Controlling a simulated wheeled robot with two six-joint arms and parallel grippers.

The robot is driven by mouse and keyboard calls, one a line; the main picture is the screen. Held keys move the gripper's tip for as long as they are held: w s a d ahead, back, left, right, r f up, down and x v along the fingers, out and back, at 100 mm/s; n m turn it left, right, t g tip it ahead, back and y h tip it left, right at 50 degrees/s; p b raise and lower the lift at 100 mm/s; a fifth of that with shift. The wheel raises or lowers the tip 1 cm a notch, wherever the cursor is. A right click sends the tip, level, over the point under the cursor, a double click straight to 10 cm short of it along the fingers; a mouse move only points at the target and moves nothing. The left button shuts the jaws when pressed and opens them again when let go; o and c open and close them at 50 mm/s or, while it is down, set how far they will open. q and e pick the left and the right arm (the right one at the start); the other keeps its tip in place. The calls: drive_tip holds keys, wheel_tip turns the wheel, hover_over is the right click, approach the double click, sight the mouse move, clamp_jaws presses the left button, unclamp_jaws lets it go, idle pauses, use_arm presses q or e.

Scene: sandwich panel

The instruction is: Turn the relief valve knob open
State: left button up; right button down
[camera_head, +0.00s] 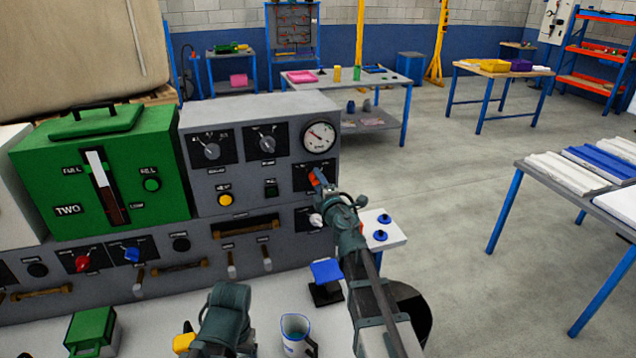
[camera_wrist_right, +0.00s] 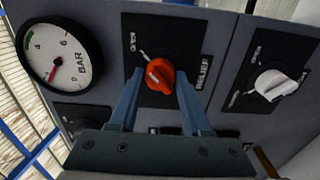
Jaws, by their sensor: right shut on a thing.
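The relief valve knob (camera_wrist_right: 160,76) is orange-red and sits on a black plate marked OPEN and RELIEF in the right wrist view. A pale mark on it points to the upper left, towards the OPEN side. In the head view the red knob (camera_head: 312,178) shows partly behind my fingers, below the gauge. My right gripper (camera_head: 319,176) is at the panel, shut on the knob, with one blue finger on each side.
A pressure gauge (camera_wrist_right: 59,57) and a white knob (camera_wrist_right: 275,85) flank the relief knob. A green unit (camera_head: 100,175) stands left on the panel. A jug (camera_head: 296,335), a green box (camera_head: 92,331) and a blue-topped item (camera_head: 326,272) stand on the near surface.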

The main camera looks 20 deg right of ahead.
idle(0.4)
drive_tip(key=shift+c, duration=1.8)
unclamp_jaws()
